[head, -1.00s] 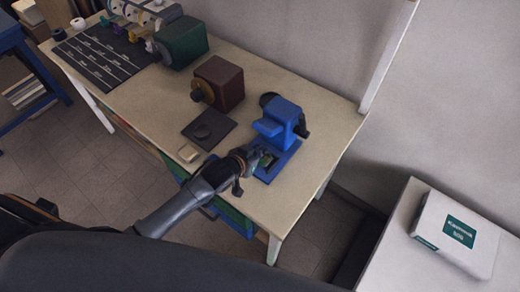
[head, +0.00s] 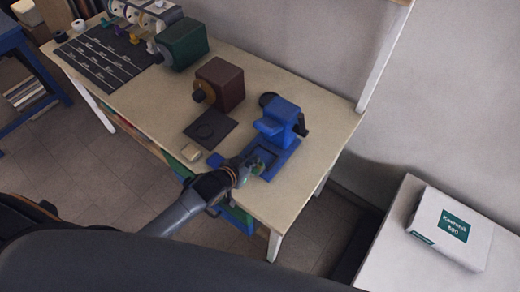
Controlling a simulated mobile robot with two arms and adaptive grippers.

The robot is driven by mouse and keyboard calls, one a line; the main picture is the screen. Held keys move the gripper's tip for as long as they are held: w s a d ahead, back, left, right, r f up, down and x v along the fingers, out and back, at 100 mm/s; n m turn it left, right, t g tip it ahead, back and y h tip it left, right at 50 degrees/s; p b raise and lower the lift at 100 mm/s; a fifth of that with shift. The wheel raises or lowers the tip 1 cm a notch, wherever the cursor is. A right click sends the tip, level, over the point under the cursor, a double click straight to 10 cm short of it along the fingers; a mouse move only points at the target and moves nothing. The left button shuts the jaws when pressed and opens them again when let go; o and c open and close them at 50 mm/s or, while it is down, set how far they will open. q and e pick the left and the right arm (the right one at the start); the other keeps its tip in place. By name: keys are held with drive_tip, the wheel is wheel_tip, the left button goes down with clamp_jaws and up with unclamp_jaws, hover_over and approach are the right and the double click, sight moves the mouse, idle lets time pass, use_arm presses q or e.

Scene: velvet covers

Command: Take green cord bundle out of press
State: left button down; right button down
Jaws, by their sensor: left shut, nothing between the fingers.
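The blue press (head: 282,122) stands near the right end of the workbench, with its flat base (head: 284,157) toward me. My left gripper (head: 251,168) comes in from the left and is at the near left edge of that base. It is shut with nothing between its fingers. A small greenish patch (head: 258,165), which may be the green cord bundle, shows right by the fingertips at the base. It is too small and partly covered to tell its exact rest. My right gripper is not in view.
A dark red box-shaped device (head: 220,84) and a green one (head: 183,44) stand left of the press. A white box (head: 451,228) sits on a side table at the right.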

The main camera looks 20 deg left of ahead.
use_arm(q)
drive_tip(key=shift+s+a+f, duration=0.1)
drive_tip(key=shift+s+f, duration=0.1)
drive_tip(key=shift+f, duration=0.25)
drive_tip(key=shift+r+p, duration=0.55)
drive_tip(key=shift+p, duration=0.1)
drive_tip(key=shift+w+r+p, duration=0.15)
drive_tip(key=shift+r+p, duration=0.1)
drive_tip(key=shift+p, duration=0.1)
drive_tip(key=shift+w, duration=0.1)
drive_tip(key=shift+r+p, duration=0.1)
drive_tip(key=shift+p, duration=0.25)
drive_tip(key=s+a+b, duration=0.1)
drive_tip(key=s, duration=0.2)
drive_tip(key=s+a+b, duration=0.1)
drive_tip(key=s, duration=0.3)
drive_tip(key=s+a, duration=0.1)
drive_tip(key=s, duration=0.3)
drive_tip(key=shift+a+b, duration=0.15)
drive_tip(key=shift+b, duration=0.25)
drive_tip(key=shift+s+a, duration=0.1)
drive_tip(key=shift+s, duration=0.25)
